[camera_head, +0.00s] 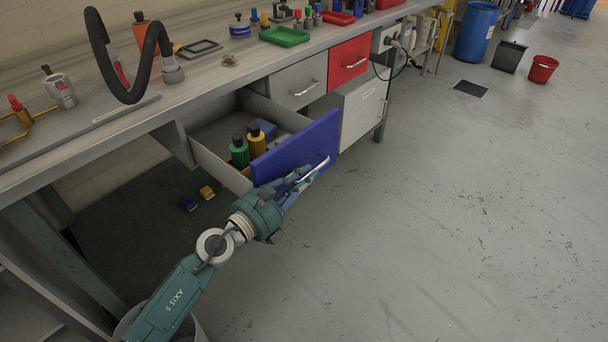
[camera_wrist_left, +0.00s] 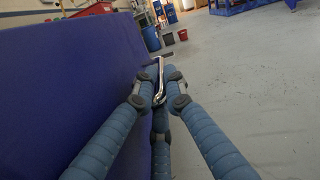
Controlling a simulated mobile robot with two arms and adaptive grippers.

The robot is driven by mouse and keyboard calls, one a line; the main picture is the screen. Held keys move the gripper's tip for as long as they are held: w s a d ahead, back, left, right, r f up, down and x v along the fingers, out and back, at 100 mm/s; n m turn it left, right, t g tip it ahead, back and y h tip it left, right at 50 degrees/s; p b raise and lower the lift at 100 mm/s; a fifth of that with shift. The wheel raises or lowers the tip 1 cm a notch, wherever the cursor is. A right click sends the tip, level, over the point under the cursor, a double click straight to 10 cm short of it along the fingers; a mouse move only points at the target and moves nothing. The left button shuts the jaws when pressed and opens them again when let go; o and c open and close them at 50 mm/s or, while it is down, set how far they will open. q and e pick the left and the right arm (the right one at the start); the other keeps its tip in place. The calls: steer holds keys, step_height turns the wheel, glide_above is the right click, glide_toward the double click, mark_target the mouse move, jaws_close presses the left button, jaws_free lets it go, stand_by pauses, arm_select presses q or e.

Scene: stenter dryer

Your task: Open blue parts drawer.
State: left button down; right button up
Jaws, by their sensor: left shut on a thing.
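The blue parts drawer (camera_head: 296,152) is pulled out from under the workbench, and its inside shows. In it stand a green bottle (camera_head: 239,153) and a yellow bottle (camera_head: 257,140), with a blue block (camera_head: 264,128) behind them. My left gripper (camera_head: 306,176) is at the drawer's blue front, shut on its metal handle (camera_head: 321,166). In the left wrist view the fingers (camera_wrist_left: 160,91) close around the handle (camera_wrist_left: 160,70), and the blue front (camera_wrist_left: 70,85) fills the left side. My right gripper is not in view.
The workbench top (camera_head: 215,72) holds a black hose (camera_head: 94,50), a green tray (camera_head: 285,36) and small parts. A grey drawer (camera_head: 299,82) and a red drawer (camera_head: 349,62) are shut. The floor (camera_head: 440,190) to the right is clear.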

arm_select(q)
steer(key=shift+f, duration=0.4)
steer(key=c, duration=1.8)
jaws_free()
steer(key=shift+c, duration=0.2)
steer(key=shift+a+r, duration=0.1)
steer(key=shift+r, duration=0.05)
steer(key=v, duration=1.2)
